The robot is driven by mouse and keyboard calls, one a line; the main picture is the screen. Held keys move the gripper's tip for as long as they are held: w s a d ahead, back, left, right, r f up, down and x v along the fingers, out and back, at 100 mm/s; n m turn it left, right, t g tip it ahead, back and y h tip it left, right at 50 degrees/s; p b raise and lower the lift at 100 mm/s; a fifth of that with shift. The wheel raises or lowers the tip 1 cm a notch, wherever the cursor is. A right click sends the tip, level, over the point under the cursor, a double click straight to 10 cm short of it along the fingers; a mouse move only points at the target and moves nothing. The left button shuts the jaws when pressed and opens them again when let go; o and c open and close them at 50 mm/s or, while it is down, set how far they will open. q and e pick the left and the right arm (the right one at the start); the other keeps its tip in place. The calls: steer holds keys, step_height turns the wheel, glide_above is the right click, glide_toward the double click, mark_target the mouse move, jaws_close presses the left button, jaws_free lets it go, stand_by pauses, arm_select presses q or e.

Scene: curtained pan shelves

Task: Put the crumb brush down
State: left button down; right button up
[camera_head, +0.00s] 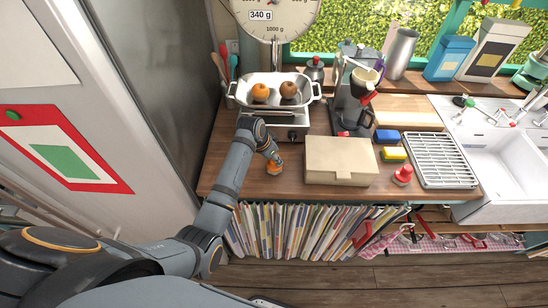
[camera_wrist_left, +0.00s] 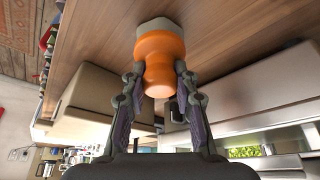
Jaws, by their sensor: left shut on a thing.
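The crumb brush (camera_head: 274,168) has an orange handle and shows at the front left of the wooden counter in the head view. In the left wrist view the orange handle (camera_wrist_left: 160,58) ends in a pale grey base (camera_wrist_left: 158,27) against the wood. I cannot tell whether the base touches the counter. My left gripper (camera_head: 271,156) is shut on the handle, with one finger on each side in the left wrist view (camera_wrist_left: 160,92). My right gripper is in neither view.
A beige box (camera_head: 341,160) stands right of the brush. Behind it is a scale (camera_head: 275,127) with a metal pan (camera_head: 244,91) holding two round fruits. A red-topped item (camera_head: 403,174) and drying rack (camera_head: 438,160) are farther right. Bare counter (camera_head: 225,170) lies left of the brush.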

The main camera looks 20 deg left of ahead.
arm_select(q)
steer(key=shift+f, duration=0.3)
steer(key=c, duration=1)
jaws_free()
steer(key=shift+o, duration=0.2)
steer(key=shift+r, duration=0.1)
steer(key=v, duration=1.2)
steer(key=shift+c, duration=0.2)
jaws_close()
